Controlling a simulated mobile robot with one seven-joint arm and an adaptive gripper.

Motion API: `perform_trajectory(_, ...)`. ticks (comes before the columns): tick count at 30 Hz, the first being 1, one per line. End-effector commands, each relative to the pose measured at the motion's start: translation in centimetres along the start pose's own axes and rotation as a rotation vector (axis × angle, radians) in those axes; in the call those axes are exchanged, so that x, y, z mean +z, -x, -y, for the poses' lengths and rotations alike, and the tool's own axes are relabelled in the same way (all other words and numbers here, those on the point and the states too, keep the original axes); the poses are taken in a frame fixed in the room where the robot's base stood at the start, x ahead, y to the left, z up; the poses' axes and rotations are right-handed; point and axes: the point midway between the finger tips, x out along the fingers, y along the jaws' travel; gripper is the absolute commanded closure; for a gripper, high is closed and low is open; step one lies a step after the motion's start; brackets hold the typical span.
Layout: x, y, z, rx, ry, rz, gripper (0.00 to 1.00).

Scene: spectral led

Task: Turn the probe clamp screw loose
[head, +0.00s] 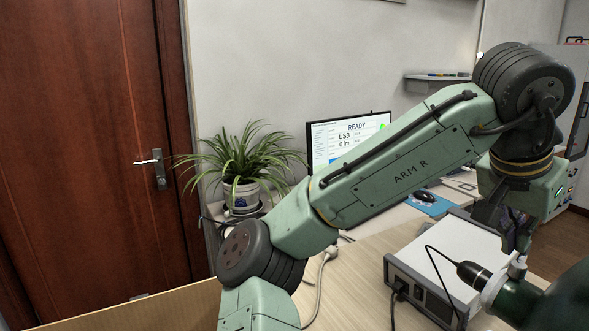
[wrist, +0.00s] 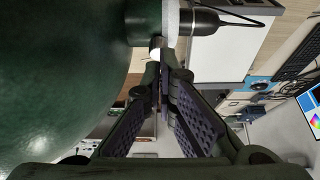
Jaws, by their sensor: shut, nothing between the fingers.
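The black probe (head: 474,274) with its cable sits in a white clamp collar (head: 491,291) on the side of a large dark green rounded body (head: 565,303). A small white screw (head: 517,266) stands up from the collar. My gripper (head: 518,248) points down right above it, fingers dark and partly hidden. In the wrist view my gripper (wrist: 161,72) has its fingertips together, with nothing seen between them. Just beyond the tips is the pale screw end (wrist: 157,43), beside the white collar (wrist: 171,22) and probe (wrist: 197,20). Whether the tips touch the screw I cannot tell.
A grey instrument box (head: 430,275) stands on the wooden desk left of the probe. A monitor (head: 345,140) reading READY, a potted plant (head: 240,170) and a mouse (head: 425,196) on a blue pad are behind. The green body fills the left of the wrist view.

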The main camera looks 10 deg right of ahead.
Motion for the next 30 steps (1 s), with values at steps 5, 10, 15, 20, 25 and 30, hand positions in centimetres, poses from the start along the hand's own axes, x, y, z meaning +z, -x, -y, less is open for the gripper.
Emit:
perform_trajectory(5,1.3,-2.2,0.1,0.000,0.002,0.001,1.00)
perform_trajectory(10,2.1,-3.9,0.0,0.000,0.001,0.000,1.00)
perform_trajectory(15,2.5,-4.4,0.0,0.000,0.001,0.000,1.00)
perform_trajectory(20,2.5,-4.5,0.0,-0.001,0.001,0.000,1.00)
perform_trajectory(25,2.4,-4.4,0.0,-0.001,0.001,0.000,1.00)
perform_trajectory(30,2.4,-4.4,0.0,0.000,0.001,0.000,1.00)
